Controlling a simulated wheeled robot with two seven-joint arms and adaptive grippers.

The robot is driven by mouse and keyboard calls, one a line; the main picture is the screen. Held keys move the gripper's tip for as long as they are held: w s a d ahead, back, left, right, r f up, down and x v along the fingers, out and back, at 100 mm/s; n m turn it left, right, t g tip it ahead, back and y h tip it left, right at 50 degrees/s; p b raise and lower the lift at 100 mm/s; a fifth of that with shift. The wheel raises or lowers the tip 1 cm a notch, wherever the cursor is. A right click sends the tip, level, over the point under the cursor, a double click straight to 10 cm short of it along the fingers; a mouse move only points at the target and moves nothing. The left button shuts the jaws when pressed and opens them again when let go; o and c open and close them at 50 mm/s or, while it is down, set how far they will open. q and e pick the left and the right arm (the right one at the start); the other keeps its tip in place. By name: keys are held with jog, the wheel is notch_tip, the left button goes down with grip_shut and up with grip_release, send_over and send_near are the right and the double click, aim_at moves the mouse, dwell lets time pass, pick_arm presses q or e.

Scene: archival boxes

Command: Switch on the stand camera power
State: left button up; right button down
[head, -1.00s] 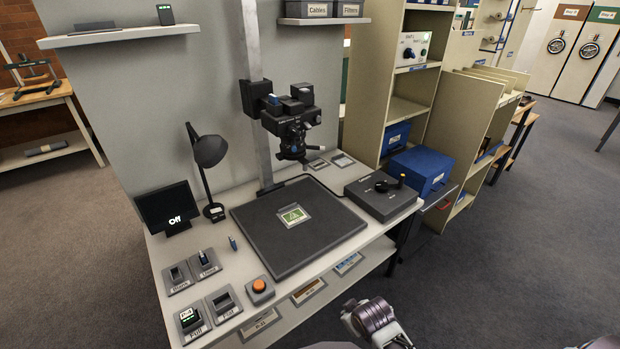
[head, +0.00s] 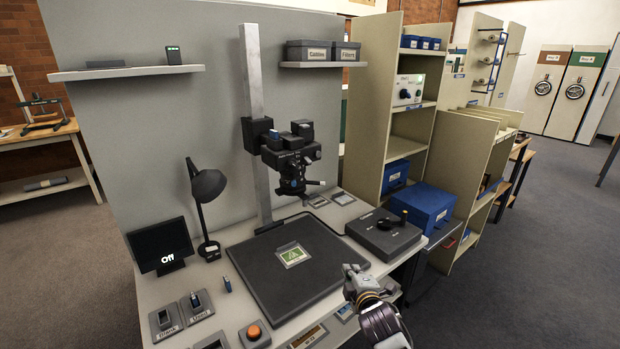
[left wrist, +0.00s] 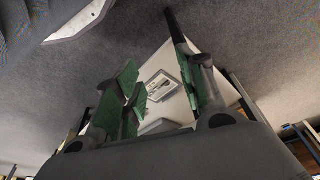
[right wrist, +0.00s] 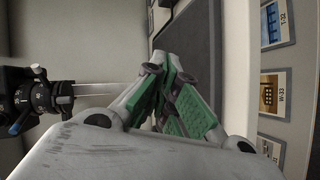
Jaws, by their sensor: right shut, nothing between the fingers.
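The stand camera (head: 290,152) is mounted on a grey column above a dark baseboard (head: 262,265). Its dark body and lens dial also show at the left of the right wrist view (right wrist: 40,98). The monitor (head: 160,246) reads "Off". I cannot make out a power switch on the camera. My right gripper (head: 352,272) is shut and empty, by the baseboard's right front edge, below and to the right of the camera and apart from it. My left gripper (left wrist: 165,85) shows only in its wrist view, with its fingers apart and nothing between them.
A control box with a lever (head: 384,233) stands right of the baseboard. A desk lamp (head: 206,190) stands left, behind an orange button (head: 254,333) and labelled holders (head: 166,320). A card (head: 292,254) lies on the baseboard. Shelving and a blue box (head: 420,205) stand right.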

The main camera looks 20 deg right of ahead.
jog(key=w+r+n+t+y, duration=0.1)
jog(key=w+r+n+t, duration=0.45)
jog(key=r+n, duration=0.3)
pick_arm(q)
notch_tip(320, 180, down, 7)
jog(key=s+d, duration=0.1)
jog(key=d, duration=0.1)
jog(key=shift+s+d+f+g+h, duration=0.2)
jog(key=shift+s+g+h, duration=0.1)
jog(key=shift+s+g, duration=0.1)
pick_arm(e)
jog(key=n+t+y, duration=0.4)
jog(key=n+y, duration=0.6)
jog(key=n, duration=0.7)
send_near(303, 164)
jog(key=shift+d+g+v, duration=0.15)
jog(key=shift+v, duration=0.8)
jog(key=shift+d+g+v, duration=0.1)
jog(key=shift+d+v, duration=0.05)
jog(key=shift+v, duration=0.85)
jog(key=shift+w, duration=0.35)
jog(key=shift+x, duration=4.85)
pick_arm(q)
jog(key=shift+a+f, duration=0.1)
